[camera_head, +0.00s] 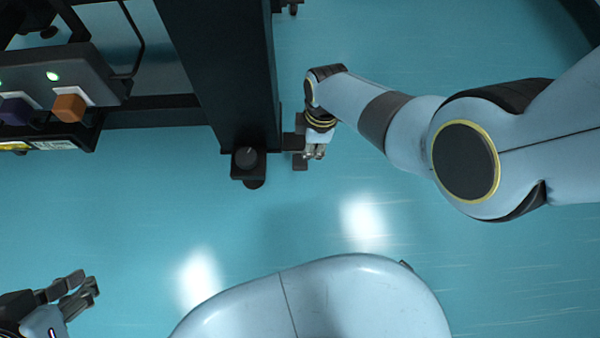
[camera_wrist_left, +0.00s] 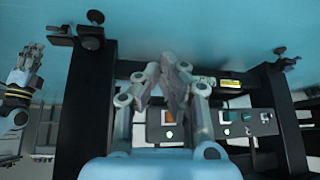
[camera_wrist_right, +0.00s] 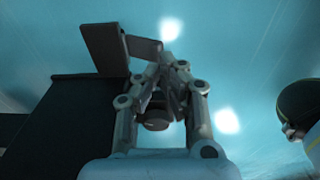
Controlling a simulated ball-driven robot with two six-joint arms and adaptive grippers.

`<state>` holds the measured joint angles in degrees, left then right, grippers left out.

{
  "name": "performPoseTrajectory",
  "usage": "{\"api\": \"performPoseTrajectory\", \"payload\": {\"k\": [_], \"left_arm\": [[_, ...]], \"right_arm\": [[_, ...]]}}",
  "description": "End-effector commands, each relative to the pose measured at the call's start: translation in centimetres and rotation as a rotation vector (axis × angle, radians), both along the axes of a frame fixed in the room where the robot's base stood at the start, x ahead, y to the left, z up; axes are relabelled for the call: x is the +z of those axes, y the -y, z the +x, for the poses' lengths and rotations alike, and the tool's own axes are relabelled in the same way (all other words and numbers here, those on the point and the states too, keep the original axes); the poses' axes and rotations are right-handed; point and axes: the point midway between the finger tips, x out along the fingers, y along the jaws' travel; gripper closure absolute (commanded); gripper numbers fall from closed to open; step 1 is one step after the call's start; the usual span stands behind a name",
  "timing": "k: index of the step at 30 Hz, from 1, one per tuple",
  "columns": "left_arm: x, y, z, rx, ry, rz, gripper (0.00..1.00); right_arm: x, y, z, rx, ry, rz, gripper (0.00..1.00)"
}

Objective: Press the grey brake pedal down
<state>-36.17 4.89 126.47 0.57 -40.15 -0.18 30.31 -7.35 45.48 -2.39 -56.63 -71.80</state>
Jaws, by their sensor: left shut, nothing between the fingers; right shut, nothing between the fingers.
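The grey brake pedal (camera_head: 300,163) is a small dark plate beside the foot of the table leg. My right gripper (camera_head: 315,153) is shut and empty, pointing down right beside the pedal and partly overlapping it in the head view. In the right wrist view the pedal (camera_wrist_right: 146,48) shows as a grey plate at the end of a black bracket (camera_wrist_right: 103,50), above and left of the shut fingertips (camera_wrist_right: 163,88). I cannot tell whether they touch. My left gripper (camera_head: 84,286) is shut and empty at the lower left, far from the pedal.
The black table leg (camera_head: 222,70) has a caster or levelling foot (camera_head: 247,163) at its end, left of the pedal. A control panel with an orange button (camera_head: 69,107) and a purple button (camera_head: 15,110) hangs at the upper left. Blue floor (camera_head: 150,220) is clear below.

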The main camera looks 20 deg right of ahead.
Motion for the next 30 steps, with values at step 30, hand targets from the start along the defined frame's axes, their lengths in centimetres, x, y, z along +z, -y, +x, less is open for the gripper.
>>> {"api": "performPoseTrajectory", "payload": {"k": [30], "left_arm": [[-1.8,0.6,0.1,-0.020,0.311,-0.012,1.00]], "right_arm": [[-3.5,-1.1,1.9,0.084,-0.002,0.006,1.00]]}}
